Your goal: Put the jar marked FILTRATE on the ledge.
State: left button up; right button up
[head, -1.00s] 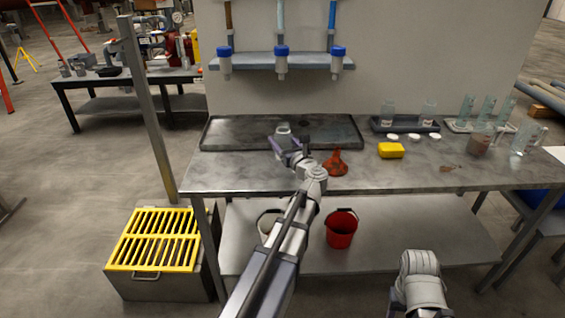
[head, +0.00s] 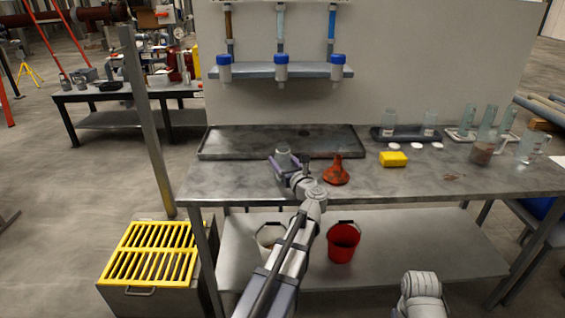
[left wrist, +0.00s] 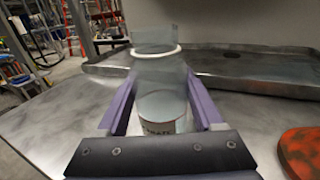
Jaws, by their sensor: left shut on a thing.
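My left gripper (head: 287,165) is shut on a clear glass jar (head: 284,158), just in front of the dark tray on the bench. In the left wrist view the jar (left wrist: 162,95) stands between the purple fingers (left wrist: 165,110). It has a pale ring near its top and a label (left wrist: 160,128) low on its side. Only part of the label shows, ending in letters like RATE; the rest is hidden by the gripper. A blue-grey ledge (head: 305,72) runs along the wall behind, bearing several blue-capped filter housings (head: 281,66) under pipes. My right gripper is out of view.
A shallow dark tray (head: 222,152) lies behind the jar. An orange-red flask-shaped thing (head: 335,172) stands right of my gripper. A post (head: 147,125) stands left of the bench.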

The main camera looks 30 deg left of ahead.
pick_arm(q)
jog(key=o, duration=1.5)
jog(key=shift+f, duration=0.1)
jog(key=shift+o, duration=0.2)
jog(key=shift+s+d+r, duration=0.1)
jog(key=shift+r, duration=0.15)
jog(key=v, duration=1.1)
jog(key=shift+s+d+f, duration=0.1)
jog(key=shift+s+d, duration=0.1)
jog(key=shift+d, duration=0.1)
